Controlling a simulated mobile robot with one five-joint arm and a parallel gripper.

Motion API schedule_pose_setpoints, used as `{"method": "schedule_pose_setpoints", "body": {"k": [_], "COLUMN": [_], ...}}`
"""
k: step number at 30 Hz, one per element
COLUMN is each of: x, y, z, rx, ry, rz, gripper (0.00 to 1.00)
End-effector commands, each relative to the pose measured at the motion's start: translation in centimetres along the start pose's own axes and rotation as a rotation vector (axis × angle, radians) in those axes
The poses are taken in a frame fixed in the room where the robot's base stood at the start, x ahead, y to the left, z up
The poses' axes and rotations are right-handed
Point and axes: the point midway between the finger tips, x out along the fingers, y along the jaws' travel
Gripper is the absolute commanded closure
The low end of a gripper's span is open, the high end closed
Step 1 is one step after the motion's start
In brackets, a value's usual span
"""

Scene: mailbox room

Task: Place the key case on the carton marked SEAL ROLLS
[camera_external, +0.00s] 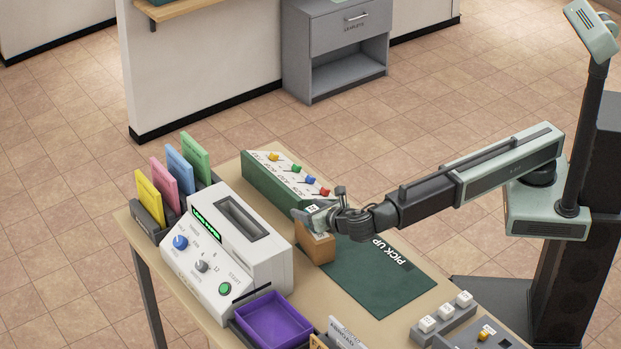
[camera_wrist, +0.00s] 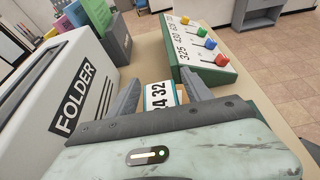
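My gripper (camera_external: 314,212) is above the table at a small brown box (camera_external: 317,249). In the wrist view the fingers (camera_wrist: 160,78) are apart, one on each side of a brown top with a white label (camera_wrist: 159,95) bearing black digits and a blue edge. A narrow gap shows at the left finger; contact at the right finger is unclear. I cannot tell whether the box rests on the table or whether the labelled piece is a separate thing. No SEAL ROLLS marking is legible, and I cannot identify the key case for sure.
A white machine (camera_external: 228,250) marked FOLDER stands left of my gripper. A green lever panel (camera_external: 262,185) is behind it. A dark green PICK UP mat (camera_external: 385,280) lies bare to the right. A purple tray (camera_external: 275,318) and a button block (camera_external: 443,318) are at the front.

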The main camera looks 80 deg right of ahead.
Motion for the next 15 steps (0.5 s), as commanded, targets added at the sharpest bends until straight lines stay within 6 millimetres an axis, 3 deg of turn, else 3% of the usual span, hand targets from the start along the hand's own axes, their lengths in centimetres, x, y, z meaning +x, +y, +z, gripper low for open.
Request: {"method": "schedule_pose_setpoints", "body": {"k": [5,15], "x": [-0.6,-8.7], "y": [0.0,0.1], "z": [0.5,0.7], "rx": [0.000,-0.002], "ry": [0.000,0.000], "rz": [0.001,0.003], "gripper": [0.42,0.42]}}
